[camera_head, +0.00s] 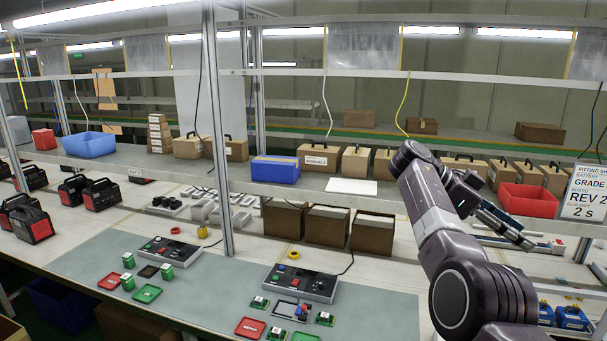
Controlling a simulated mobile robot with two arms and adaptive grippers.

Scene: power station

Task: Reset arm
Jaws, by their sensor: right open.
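My right arm rises from the bottom right, and its right gripper (518,236) is raised over the right part of the bench, pointing down and right. The gripper is open and nothing shows between its fingers. My left gripper is out of the picture. The bench (390,292) lies below, with a grey-green mat (215,300) left of my right arm.
Two control boxes (300,283) stand on the mat, with small boards and red and green trays (148,293) around them. A shelf (400,203) above the bench holds cartons, a blue bin (276,170) and a red bin (527,200). A metal post (216,130) stands left of centre.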

